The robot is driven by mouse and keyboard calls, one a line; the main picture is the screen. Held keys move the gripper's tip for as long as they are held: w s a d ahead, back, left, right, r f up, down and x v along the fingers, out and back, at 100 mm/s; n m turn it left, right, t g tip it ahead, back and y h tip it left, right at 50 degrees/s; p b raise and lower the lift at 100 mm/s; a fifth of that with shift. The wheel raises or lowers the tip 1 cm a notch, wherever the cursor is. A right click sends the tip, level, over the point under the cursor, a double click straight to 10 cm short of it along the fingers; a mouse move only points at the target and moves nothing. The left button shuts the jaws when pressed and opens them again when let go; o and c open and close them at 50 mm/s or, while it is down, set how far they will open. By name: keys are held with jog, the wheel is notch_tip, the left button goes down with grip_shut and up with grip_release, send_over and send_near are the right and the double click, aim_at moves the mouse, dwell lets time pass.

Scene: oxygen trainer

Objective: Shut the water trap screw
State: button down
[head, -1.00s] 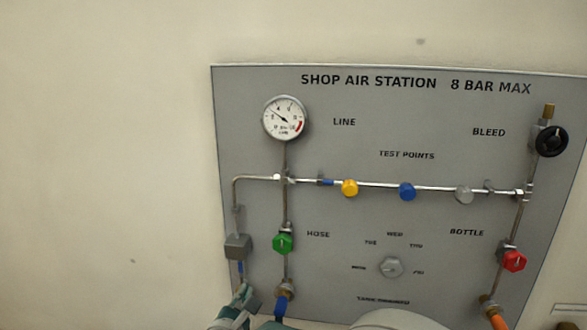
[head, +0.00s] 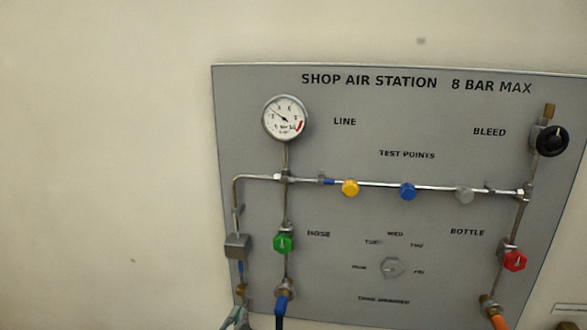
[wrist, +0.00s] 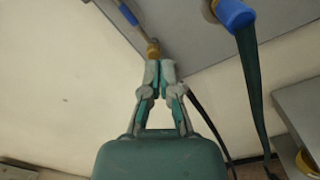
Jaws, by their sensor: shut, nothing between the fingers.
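The water trap is a grey block (head: 237,246) at the lower left of the panel in the head view, with a short blue section below it. A small brass piece (head: 241,291) at its bottom end looks like the water trap screw. In the wrist view this brass screw (wrist: 153,48) is right at the tips of my gripper (wrist: 160,64). The fingers are together and hold nothing; I cannot tell whether they touch the screw. In the head view only a bit of my gripper (head: 238,315) shows at the bottom edge, below the screw.
A hose with a blue fitting (head: 281,303) hangs close to the right; it also shows in the wrist view (wrist: 236,15). The green valve (head: 283,243) sits above it. The wall at left is clear.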

aim_at(241, 291)
jog(key=shift+w+a+r, duration=0.1)
jog(key=shift+w+a, duration=0.05)
jog(key=shift+w, duration=0.9)
jog(key=shift+w+a+r, duration=0.15)
jog(key=shift+w, duration=0.9)
jog(key=shift+w+a+r, duration=0.1)
jog(key=shift+w+a, duration=0.05)
jog(key=shift+w, duration=0.9)
jog(key=shift+f, duration=0.2)
jog(key=shift+s+d+f, duration=0.1)
jog(key=shift+d+f, duration=0.15)
jog(key=shift+d, duration=0.2)
jog(key=shift+d+f, duration=0.2)
jog(key=shift+d, duration=0.15)
